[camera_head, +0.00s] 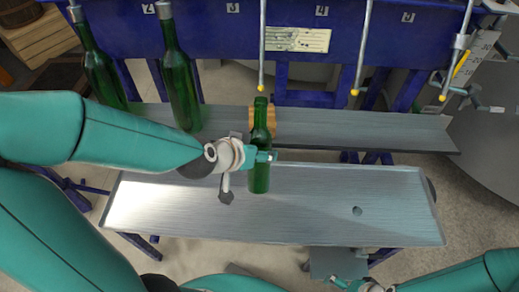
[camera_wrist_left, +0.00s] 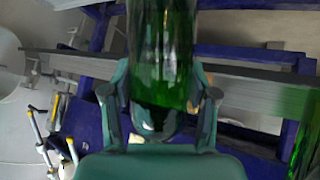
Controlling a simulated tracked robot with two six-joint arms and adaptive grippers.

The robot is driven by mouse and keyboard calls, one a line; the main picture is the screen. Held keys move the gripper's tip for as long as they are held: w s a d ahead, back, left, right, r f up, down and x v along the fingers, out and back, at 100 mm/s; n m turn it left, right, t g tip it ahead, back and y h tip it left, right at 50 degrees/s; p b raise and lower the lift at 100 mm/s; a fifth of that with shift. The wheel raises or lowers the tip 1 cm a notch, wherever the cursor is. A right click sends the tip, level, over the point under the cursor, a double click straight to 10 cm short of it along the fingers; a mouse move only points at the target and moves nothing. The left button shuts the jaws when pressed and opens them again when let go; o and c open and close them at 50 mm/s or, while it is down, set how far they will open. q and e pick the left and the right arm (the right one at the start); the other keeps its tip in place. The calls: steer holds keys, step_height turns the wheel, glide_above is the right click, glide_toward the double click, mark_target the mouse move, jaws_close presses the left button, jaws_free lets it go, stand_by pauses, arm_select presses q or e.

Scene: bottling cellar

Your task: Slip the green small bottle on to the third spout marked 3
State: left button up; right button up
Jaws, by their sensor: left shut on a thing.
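The green small bottle (camera_head: 260,178) is upright in my left gripper (camera_head: 262,157), which is shut around its body. In the left wrist view the bottle (camera_wrist_left: 163,60) stands between the fingers of the left gripper (camera_wrist_left: 160,100). In the head view its mouth lies just below the yellow tip of the third spout (camera_head: 262,50), near the mark 3 (camera_head: 233,8). The two look apart; their difference in depth I cannot tell. My right gripper (camera_head: 350,285) is at the bottom edge, partly cut off, with its fingers unclear.
Two green bottles (camera_head: 180,88) (camera_head: 99,72) stand at the left spouts. Two bare spouts (camera_head: 363,50) (camera_head: 458,52) hang to the right. A wooden block (camera_head: 270,118) sits behind the held bottle on the grey shelf (camera_head: 360,130). The front metal table (camera_head: 330,205) is mostly clear.

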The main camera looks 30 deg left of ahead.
arm_select(q)
steer(key=shift+r+p, duration=0.35)
steer(key=shift+p, duration=0.05)
steer(key=shift+f, duration=0.15)
steer(key=shift+b, duration=0.4)
stand_by(0.6)
